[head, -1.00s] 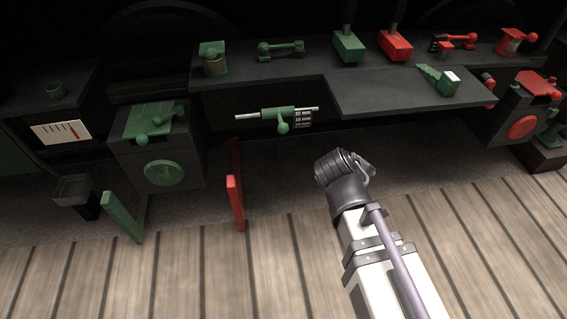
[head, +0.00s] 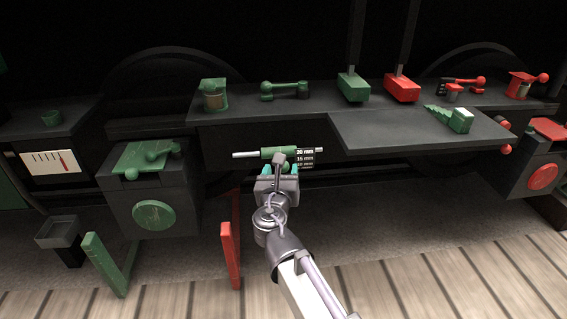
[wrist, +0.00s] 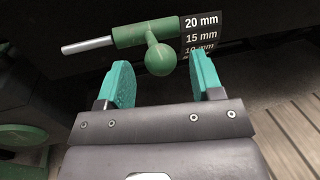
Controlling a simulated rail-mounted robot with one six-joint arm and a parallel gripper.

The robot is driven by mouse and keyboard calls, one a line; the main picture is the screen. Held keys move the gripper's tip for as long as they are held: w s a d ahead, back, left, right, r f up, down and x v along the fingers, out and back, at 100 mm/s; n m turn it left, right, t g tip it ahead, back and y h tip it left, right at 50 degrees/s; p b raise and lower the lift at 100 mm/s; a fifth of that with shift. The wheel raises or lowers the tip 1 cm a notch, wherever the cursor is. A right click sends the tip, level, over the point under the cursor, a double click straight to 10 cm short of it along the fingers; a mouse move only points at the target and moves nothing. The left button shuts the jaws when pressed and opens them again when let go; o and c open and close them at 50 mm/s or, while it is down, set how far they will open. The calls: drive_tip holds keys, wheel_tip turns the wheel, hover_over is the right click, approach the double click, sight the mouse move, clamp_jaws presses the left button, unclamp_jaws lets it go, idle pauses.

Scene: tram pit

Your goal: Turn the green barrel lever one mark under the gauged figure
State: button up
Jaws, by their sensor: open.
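The green barrel (head: 272,153) sits level on a silver rod under the bench; it also shows in the wrist view (wrist: 135,34). Its lever ends in a green ball (wrist: 160,60), hanging down from the barrel. Beside the barrel's right end is a black plate with white marks (wrist: 201,36): 20 mm on top, then 15 mm and 10 mm. My gripper (wrist: 162,78) is open, its teal fingers to either side of the ball and slightly short of it, with gaps on both sides. In the head view my gripper (head: 277,171) hides the ball and part of the plate.
A white gauge (head: 50,162) with a red needle near its right end is at left. A green stepped piece (head: 459,119) lies on the bench shelf (head: 410,131), which juts out at right. Green (head: 106,264) and red (head: 230,254) posts stand below left.

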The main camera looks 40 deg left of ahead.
drive_tip(key=x, duration=0.4)
drive_tip(key=shift+w+a, duration=0.1)
drive_tip(key=shift+w, duration=0.15)
